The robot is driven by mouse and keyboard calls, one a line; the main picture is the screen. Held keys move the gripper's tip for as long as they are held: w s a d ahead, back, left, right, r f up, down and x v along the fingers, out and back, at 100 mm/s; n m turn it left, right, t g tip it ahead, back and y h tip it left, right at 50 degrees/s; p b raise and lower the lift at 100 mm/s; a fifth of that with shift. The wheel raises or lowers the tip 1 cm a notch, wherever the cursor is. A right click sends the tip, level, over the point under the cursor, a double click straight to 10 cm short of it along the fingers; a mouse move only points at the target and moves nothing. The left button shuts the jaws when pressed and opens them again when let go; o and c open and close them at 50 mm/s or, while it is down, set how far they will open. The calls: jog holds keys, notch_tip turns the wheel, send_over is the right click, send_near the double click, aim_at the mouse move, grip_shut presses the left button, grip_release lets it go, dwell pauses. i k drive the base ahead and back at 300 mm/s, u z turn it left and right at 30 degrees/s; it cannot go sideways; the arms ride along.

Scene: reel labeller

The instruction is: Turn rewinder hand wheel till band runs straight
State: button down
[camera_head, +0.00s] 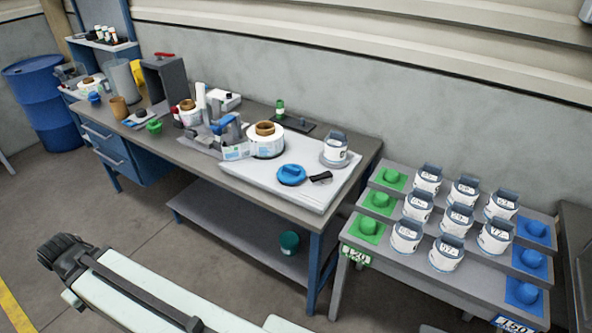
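The reel labeller (216,126) stands on the workbench, with a white reel on a brown core (266,146) at its right and a smaller reel (188,113) at its left. A label band (236,152) shows low between them; its run is too small to judge. I cannot make out for sure which part is the rewinder hand wheel. A round blue piece with a raised grip (291,174) lies on the white board, apart from the reel. My dark gripper (60,255) is at lower left, over the floor and well away from the bench; its fingers are unclear.
A black clip-like piece (321,177) and a white container (335,149) are on the white board (306,196). A stepped rack (398,252) with several white containers stands right. A blue drum (47,108) is far left. Floor before the bench is open.

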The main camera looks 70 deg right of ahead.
aim_at(290, 174)
jog(key=u, duration=0.55)
jog(key=k, duration=0.85)
jog(key=z, duration=0.85)
jog(key=i, duration=1)
jog(key=u, duration=0.05)
